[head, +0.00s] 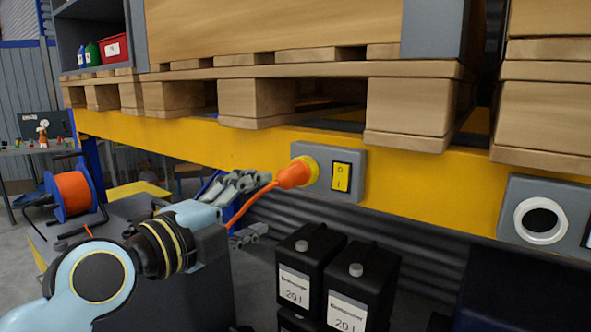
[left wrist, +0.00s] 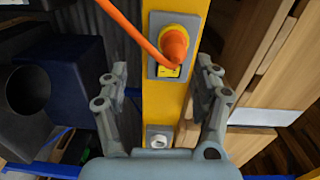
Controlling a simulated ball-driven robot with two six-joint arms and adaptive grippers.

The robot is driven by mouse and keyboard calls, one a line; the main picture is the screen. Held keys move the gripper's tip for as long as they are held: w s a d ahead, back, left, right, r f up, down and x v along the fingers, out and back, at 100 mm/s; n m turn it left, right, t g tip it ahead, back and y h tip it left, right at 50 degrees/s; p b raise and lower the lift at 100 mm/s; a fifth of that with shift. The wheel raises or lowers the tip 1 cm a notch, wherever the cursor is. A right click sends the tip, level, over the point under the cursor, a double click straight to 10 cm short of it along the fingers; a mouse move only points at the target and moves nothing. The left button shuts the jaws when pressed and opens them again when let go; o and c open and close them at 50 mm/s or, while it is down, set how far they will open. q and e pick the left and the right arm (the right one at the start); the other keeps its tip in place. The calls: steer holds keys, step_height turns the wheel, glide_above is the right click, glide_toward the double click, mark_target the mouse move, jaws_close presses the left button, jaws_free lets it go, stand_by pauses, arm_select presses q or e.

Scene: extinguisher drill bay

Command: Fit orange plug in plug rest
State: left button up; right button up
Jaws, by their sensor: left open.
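The orange plug (head: 294,175) sits in a yellow-ringed socket on a grey box (head: 325,185) on the yellow beam, with its orange cable hanging down to the left. The plug also shows in the left wrist view (left wrist: 174,45), toward the top. My left gripper (head: 258,206) is open and empty, short of the plug and to its lower left in the head view. In the left wrist view its two fingers (left wrist: 162,75) stand apart on either side of the beam. A white ring with a dark hole (head: 541,221), possibly the plug rest, is on another grey box at the right. My right gripper is out of view.
A yellow switch (head: 341,177) is beside the plug. Wooden pallets (head: 415,105) overhang the yellow beam (head: 430,190). Black canisters (head: 360,285) stand below. An orange cable reel (head: 73,193) is at the left. The beam is bare between the two grey boxes.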

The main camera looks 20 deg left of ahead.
mark_target(283, 182)
arm_select(q)
steer(key=shift+s+d+r+m, duration=0.1)
steer(key=shift+r+m, duration=0.1)
steer(key=shift+r, duration=0.3)
steer(key=shift+s+d+r+m, duration=0.1)
steer(key=shift+r+m, duration=0.1)
steer(key=shift+r, duration=0.3)
steer(key=shift+w, duration=0.1)
steer(key=shift+w+d, duration=0.15)
steer(key=shift+w, duration=0.35)
steer(key=p+x, duration=0.1)
steer(key=x, duration=0.2)
steer(key=shift+w+d+r, duration=0.1)
steer(key=shift+w, duration=0.2)
steer(key=b+x, duration=0.1)
steer(key=x, duration=0.2)
steer(key=shift+b, duration=0.4)
steer(key=shift+w+d, duration=0.2)
steer(key=shift+w, duration=0.35)
steer(key=shift+b, duration=0.95)
steer(key=shift+c, duration=0.2)
